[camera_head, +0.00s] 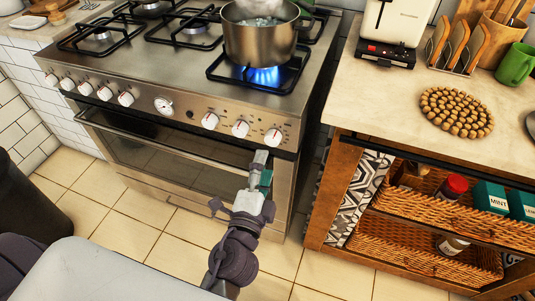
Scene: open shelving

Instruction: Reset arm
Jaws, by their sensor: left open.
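My left gripper (259,172) reaches up from the bottom middle, in front of the right part of the stove's (180,165) oven front. It is open, and I see nothing held in it. A small teal patch shows beside its fingers; I cannot tell what it is. Whether the fingers touch the oven front is unclear. My right gripper is not in view.
A steaming metal pot (260,40) stands on a lit burner (263,76) with a blue flame. A counter (385,100) with open shelves and wicker baskets (440,212) stands at right. A dark bin (25,205) is at left. Tiled floor (120,225) shows between.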

